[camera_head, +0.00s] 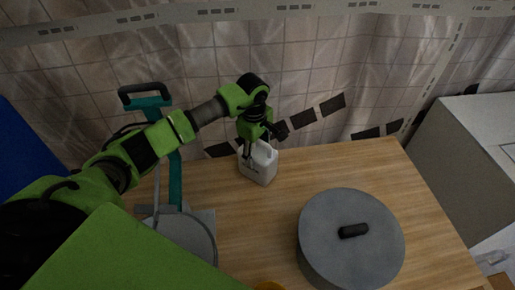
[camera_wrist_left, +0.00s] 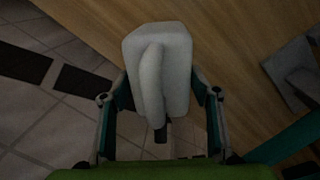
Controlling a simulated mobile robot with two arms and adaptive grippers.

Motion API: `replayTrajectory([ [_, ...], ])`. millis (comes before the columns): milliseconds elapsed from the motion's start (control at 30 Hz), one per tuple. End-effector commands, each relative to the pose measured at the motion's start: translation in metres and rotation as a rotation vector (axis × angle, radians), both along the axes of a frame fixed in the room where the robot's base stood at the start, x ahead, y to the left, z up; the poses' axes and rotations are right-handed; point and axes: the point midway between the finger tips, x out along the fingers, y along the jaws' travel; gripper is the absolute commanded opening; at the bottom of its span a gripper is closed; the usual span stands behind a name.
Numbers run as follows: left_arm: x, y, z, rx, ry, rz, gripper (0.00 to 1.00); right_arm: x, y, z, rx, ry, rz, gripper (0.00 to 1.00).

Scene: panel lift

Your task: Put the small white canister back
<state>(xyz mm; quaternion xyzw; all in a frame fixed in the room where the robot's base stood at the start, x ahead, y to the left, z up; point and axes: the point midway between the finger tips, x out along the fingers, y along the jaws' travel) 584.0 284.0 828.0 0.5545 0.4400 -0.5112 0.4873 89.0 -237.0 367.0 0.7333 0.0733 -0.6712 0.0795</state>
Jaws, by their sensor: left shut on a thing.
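The small white canister (camera_head: 261,166) stands upright, as far as I can tell, at the back edge of the wooden table. My left gripper (camera_head: 259,142) is above it and shut on its upper part. In the left wrist view the canister (camera_wrist_left: 172,70) with its handle lies between the two fingers of the left gripper (camera_wrist_left: 160,112). I cannot tell whether its base touches the table. My right gripper is not in view.
A large grey lidded pot (camera_head: 330,240) stands on the wooden table (camera_head: 400,180) at the right. A teal-framed device (camera_head: 175,180) with a black handle and grey base stands left of the canister. The table between canister and pot is clear. A white cabinet (camera_head: 470,150) is at far right.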

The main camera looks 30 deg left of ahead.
Motion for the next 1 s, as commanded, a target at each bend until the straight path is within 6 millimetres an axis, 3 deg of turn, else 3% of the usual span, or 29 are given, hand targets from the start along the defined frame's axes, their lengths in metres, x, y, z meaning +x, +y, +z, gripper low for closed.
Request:
replayTrajectory([
  [267, 0.002, 0.000, -0.001, -0.001, -0.006, 0.000, 0.12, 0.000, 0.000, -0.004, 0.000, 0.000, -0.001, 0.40],
  [300, 0.001, 0.000, -0.002, 0.000, -0.002, 0.000, 0.64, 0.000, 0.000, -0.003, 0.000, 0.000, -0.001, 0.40],
  [333, 0.001, 0.000, -0.002, 0.000, -0.002, 0.000, 0.72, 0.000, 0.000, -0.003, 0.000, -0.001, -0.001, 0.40],
  [767, 0.000, 0.000, 0.004, 0.000, -0.001, 0.001, 0.73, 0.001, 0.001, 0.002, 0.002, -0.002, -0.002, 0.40],
  [1000, 0.001, 0.009, 0.051, 0.001, -0.004, 0.011, 0.73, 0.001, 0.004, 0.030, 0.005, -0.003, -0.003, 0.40],
])
